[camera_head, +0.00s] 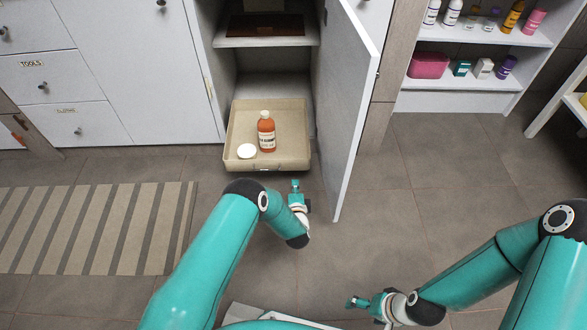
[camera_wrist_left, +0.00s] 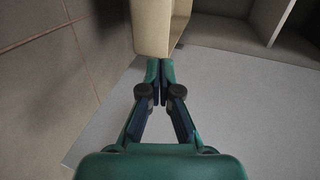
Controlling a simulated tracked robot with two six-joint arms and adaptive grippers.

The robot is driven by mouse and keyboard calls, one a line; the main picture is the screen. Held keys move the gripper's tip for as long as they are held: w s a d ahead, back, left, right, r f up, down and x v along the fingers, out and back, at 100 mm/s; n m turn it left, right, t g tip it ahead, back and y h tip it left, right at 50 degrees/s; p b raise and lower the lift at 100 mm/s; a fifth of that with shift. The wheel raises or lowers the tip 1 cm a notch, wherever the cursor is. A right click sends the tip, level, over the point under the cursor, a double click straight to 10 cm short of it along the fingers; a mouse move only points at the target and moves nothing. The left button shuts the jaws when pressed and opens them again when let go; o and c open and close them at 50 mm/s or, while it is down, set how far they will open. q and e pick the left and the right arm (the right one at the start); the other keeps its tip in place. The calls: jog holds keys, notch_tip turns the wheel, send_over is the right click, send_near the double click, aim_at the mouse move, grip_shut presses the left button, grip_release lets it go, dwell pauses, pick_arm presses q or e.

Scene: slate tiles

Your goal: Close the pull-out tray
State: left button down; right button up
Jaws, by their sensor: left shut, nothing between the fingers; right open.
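The pull-out tray (camera_head: 234,158) is beige and shallow, and it sticks out from the bottom of the open cabinet. An orange bottle (camera_head: 266,133) with a white cap stands upright in it, beside a round white object (camera_head: 247,151). My left gripper (camera_head: 296,184) is shut and empty, just in front of the tray's front wall toward its right end. In the left wrist view, the shut fingertips (camera_wrist_left: 160,64) are right at the tray's edge (camera_wrist_left: 151,30); I cannot tell whether they touch. My right gripper (camera_head: 356,302) is open and empty, low over the floor.
The cabinet door (camera_head: 347,100) stands open to the right of the tray, close to my left gripper. A shelf (camera_head: 482,78) with bottles and small boxes is at the upper right. A striped rug (camera_head: 95,228) lies at the left. The tiled floor at centre right is clear.

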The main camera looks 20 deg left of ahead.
pick_arm(q)
jog(key=b, duration=0.5)
send_near(294, 160)
jog(key=x, duration=0.2)
jog(key=f+x, duration=0.1)
jog(key=x, duration=0.2)
jog(key=shift+f, duration=0.1)
jog(key=shift+w+a+b, duration=0.15)
jog(key=shift+w+b, duration=0.25)
jog(key=shift+w, duration=0.3)
jog(key=shift+w+r, duration=0.15)
jog(key=shift+r, duration=0.1)
